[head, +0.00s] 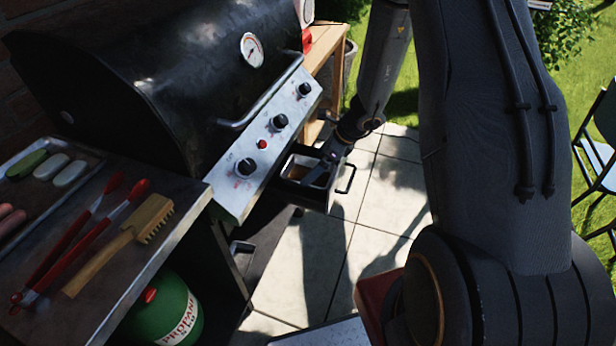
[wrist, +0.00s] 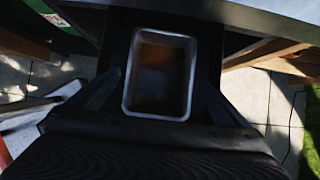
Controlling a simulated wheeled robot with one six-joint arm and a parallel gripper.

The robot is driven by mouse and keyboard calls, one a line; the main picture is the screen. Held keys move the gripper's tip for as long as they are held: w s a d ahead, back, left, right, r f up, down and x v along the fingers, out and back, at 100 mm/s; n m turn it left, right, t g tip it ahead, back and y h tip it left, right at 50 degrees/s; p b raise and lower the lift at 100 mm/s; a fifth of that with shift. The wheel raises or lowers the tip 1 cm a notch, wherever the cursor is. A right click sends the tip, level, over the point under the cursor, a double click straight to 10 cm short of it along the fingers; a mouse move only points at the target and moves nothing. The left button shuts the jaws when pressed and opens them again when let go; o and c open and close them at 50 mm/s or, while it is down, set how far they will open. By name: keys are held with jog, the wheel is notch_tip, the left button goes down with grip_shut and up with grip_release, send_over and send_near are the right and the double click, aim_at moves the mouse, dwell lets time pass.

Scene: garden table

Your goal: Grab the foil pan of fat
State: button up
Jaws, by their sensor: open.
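The foil pan (wrist: 158,106) is a small silver rectangular tray with brown fat in its bottom. It sits in a pulled-out drawer (head: 338,187) under the grill's control panel, where part of the pan (head: 301,171) shows in the head view. My gripper (head: 323,170) reaches down at the drawer from the right. In the wrist view its dark fingers (wrist: 158,85) are open, one on each side of the pan. No contact with the pan is clear. My gripper hides part of the pan in the head view.
The black grill (head: 185,75) with its knobbed panel (head: 268,140) stands directly above and behind the drawer. A side shelf (head: 150,255) at left holds tongs, a wooden brush (head: 120,243) and a food tray. A green propane tank (head: 165,312) stands below. Paving right of the drawer is clear.

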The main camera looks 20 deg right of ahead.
aim_at(303, 177)
jog(key=p+x, duration=0.1)
jog(key=x, duration=0.3)
jog(key=shift+w, duration=0.1)
jog(key=shift+w+a+f, duration=0.15)
jog(key=shift+a+f, duration=0.1)
jog(key=shift+f, duration=0.15)
jog(key=shift+f+b, duration=0.25)
jog(key=shift+b, duration=0.05)
jog(key=c, duration=0.9)
